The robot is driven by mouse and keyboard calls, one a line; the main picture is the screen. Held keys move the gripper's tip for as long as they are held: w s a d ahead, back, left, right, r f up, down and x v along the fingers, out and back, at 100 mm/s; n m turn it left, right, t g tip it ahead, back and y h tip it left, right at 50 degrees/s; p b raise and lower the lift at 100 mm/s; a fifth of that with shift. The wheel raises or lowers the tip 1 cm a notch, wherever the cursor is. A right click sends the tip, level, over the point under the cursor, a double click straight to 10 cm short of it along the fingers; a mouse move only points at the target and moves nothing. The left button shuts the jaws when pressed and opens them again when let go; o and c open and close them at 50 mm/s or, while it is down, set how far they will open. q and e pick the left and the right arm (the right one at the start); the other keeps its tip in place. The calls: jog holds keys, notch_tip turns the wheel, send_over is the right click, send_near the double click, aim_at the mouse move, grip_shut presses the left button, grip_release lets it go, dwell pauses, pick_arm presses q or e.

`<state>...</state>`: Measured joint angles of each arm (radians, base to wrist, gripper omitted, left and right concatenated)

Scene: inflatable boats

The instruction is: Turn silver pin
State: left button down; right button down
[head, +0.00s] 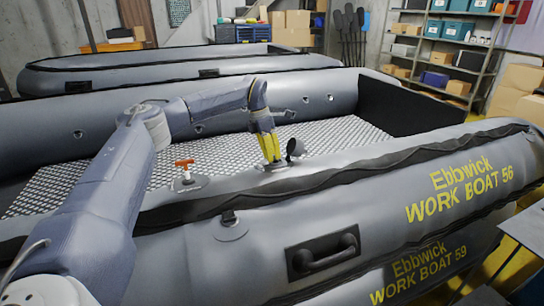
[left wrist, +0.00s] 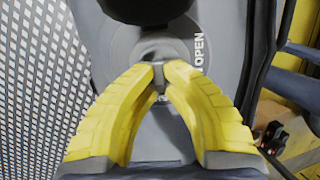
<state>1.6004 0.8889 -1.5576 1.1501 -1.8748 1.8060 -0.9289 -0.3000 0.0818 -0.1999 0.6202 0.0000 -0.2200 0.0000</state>
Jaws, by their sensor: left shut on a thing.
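My left gripper (head: 273,160) has yellow fingers and points down at a valve on the top of the near boat's tube. In the left wrist view its fingertips (left wrist: 159,80) are shut on the small silver pin (left wrist: 158,68) at the middle of the round grey valve (left wrist: 140,47). The fingers hide most of the pin. The word OPEN is printed to the right of the valve. A black valve cap (head: 295,148) stands open beside the gripper; it also shows at the top of the left wrist view (left wrist: 146,8). My right gripper is not in view.
The near grey boat (head: 390,185) is marked Ebbwick WORK BOAT 56 and rests above another boat marked 59. A red T-handle (head: 184,163) stands on the tube left of the gripper. Another boat (head: 130,72) lies behind. Shelves (head: 447,45) stand at the back right.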

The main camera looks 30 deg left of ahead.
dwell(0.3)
pick_arm(q)
jog(key=c, duration=1.5)
grip_release()
jog(key=v, duration=1.2)
